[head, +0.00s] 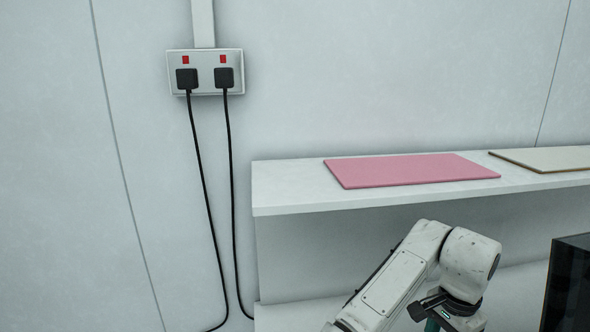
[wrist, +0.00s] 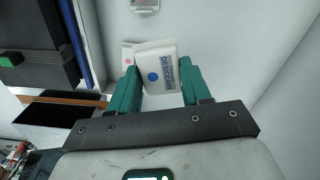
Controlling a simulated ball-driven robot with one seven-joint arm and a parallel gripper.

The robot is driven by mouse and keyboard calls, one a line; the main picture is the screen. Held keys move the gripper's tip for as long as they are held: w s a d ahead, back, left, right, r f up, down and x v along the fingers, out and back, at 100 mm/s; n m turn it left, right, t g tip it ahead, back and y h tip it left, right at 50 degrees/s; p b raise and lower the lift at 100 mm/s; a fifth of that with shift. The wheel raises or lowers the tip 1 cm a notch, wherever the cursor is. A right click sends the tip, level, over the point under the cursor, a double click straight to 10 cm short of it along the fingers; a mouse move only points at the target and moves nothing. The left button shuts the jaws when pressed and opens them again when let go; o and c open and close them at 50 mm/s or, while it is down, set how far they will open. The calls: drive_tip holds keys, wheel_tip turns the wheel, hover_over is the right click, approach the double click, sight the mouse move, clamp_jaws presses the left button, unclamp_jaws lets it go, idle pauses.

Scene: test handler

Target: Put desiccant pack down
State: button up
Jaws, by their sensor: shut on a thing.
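The desiccant pack (wrist: 158,70) is a small white packet with a blue dot and blue lettering. It shows in the wrist view, between the two green fingers of my gripper (wrist: 160,82), which is shut on it. In the head view my arm reaches up from the bottom edge, below the white shelf. I cannot tell from these views whether the pack touches any surface.
The white shelf (head: 290,190) holds a pink mat (head: 410,170) and a beige board (head: 550,158). A black box (head: 568,290) stands at the lower right. Two black cables hang from the wall socket (head: 206,72). A dark unit (wrist: 38,55) is at the wrist view's left.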

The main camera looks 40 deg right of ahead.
drive_tip(key=w+a+f+n, duration=0.1)
drive_tip(key=w+a+n, duration=0.2)
drive_tip(key=w+a, duration=0.1)
drive_tip(key=w+a+f+n, duration=0.2)
drive_tip(key=w+a+n, duration=0.2)
drive_tip(key=a, duration=0.1)
drive_tip(key=w+a+f+n, duration=0.2)
drive_tip(key=w+a+n, duration=0.2)
drive_tip(key=w, duration=0.1)
drive_tip(key=shift+w+a, duration=0.1)
drive_tip(key=shift+a, duration=0.25)
drive_tip(key=w+a+f+n, duration=0.1)
drive_tip(key=a+n, duration=0.2)
drive_tip(key=a, duration=0.2)
drive_tip(key=w+a+f+n, duration=0.2)
drive_tip(key=a+n, duration=0.1)
drive_tip(key=a, duration=0.3)
drive_tip(key=w+a+f+n, duration=0.1)
drive_tip(key=w+a+n, duration=0.1)
drive_tip(key=a+n, duration=0.2)
drive_tip(key=shift+w+a+f, duration=0.1)
drive_tip(key=shift+a+f, duration=0.2)
drive_tip(key=shift+a, duration=0.35)
